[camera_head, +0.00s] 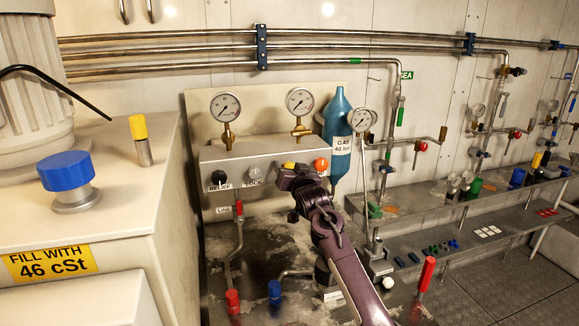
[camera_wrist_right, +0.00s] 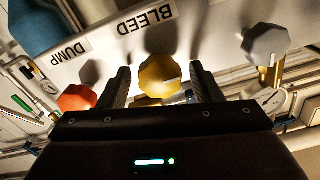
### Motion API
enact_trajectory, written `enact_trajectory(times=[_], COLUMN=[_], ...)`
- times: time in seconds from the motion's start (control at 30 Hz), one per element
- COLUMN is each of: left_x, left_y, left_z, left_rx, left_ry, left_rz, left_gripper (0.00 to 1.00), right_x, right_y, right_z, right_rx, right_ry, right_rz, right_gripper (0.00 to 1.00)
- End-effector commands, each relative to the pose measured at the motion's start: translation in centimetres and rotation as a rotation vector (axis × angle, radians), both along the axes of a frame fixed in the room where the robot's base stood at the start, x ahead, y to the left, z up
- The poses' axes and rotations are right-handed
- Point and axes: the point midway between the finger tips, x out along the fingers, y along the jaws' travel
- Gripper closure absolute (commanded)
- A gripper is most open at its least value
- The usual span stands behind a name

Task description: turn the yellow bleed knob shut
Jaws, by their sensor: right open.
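The yellow bleed knob (camera_wrist_right: 160,77) is a faceted knob on the front of a grey panel, under the label BLEED in the upside-down right wrist view. In the head view a little of the yellow knob (camera_head: 289,165) shows above my right gripper (camera_head: 293,176), which hides the rest. In the right wrist view my right gripper (camera_wrist_right: 160,88) is open, with one dark finger on each side of the knob. Gaps show between the fingers and the knob, so they seem not to touch it. My left gripper is not in view.
An orange dump knob (camera_head: 321,164) and a grey lock knob (camera_head: 255,173) flank the bleed knob closely. A black relief knob (camera_head: 219,178) is farther left. Gauges (camera_head: 300,101) stand above the panel. A blue gas bottle (camera_head: 338,130) stands behind it.

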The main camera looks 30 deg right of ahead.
Motion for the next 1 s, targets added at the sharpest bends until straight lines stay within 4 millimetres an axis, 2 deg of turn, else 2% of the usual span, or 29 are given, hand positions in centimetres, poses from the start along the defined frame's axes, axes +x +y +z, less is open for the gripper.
enact_trajectory(times=[0.37, 0.7, 1.0], left_x=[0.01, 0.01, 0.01], left_y=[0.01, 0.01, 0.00], left_z=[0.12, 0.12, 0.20], left_rx=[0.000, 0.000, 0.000], left_ry=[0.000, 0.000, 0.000], left_rz=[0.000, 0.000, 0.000], left_gripper=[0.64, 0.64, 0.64], right_x=[0.52, 0.50, 0.49], right_y=[-0.11, -0.11, -0.13], right_z=[-0.02, -0.04, -0.02], right_rx=[-0.001, -0.001, 0.033], right_ry=[0.000, 0.000, -0.008], right_rz=[0.000, 0.000, -0.001], right_gripper=[0.41, 0.84, 0.86])
